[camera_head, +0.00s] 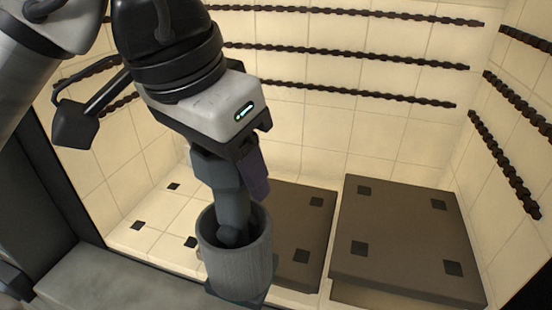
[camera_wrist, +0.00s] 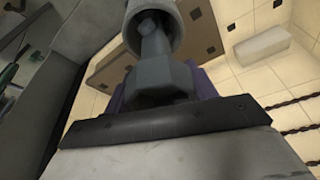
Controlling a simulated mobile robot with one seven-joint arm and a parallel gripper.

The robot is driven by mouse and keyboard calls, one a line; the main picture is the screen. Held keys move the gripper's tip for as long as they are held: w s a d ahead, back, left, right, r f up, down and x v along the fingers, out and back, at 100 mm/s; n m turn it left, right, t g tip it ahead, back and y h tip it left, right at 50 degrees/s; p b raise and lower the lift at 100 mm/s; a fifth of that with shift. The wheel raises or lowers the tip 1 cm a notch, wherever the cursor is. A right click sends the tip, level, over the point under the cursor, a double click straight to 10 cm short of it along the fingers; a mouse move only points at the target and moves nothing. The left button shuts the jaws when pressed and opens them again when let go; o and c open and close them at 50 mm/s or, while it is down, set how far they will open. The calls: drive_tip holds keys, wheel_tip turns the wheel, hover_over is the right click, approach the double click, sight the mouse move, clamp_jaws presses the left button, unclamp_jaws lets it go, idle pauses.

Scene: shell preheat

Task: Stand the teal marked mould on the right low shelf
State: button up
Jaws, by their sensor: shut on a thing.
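My gripper (camera_head: 228,172) is shut on the upper stem of a grey mould (camera_head: 236,255). The mould has a ribbed, cup-like cylinder around the stem and a square base plate at the bottom. It hangs roughly upright at the kiln's front edge. In the wrist view, the mould's stem (camera_wrist: 155,45) runs from my purple finger pads into the cylinder. No teal mark can be made out on it. The right shelf (camera_head: 400,235) is a brown slab with dark square patches, right of the mould and apart from it. Its top looks bare.
Another brown slab (camera_head: 305,215) lies left of the right shelf, partly hidden by the mould. The pale tiled floor (camera_head: 160,215) has dark squares. Dark heating coils (camera_head: 360,95) line the walls. A grey ledge (camera_head: 120,275) runs along the front. A pale rounded block (camera_wrist: 262,45) shows in the wrist view.

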drive_tip(key=w+d+f+b, duration=0.1)
drive_tip(key=w+d+b, duration=0.1)
drive_tip(key=w, duration=0.6)
drive_tip(key=w+d+f+b, duration=0.2)
drive_tip(key=w+d+b, duration=0.1)
drive_tip(key=w, duration=0.4)
drive_tip(key=shift+w+f, duration=0.25)
drive_tip(key=shift+w, duration=0.1)
drive_tip(key=shift+f, duration=0.2)
drive_tip(key=o, duration=1.7)
drive_tip(key=shift+v, duration=3.95)
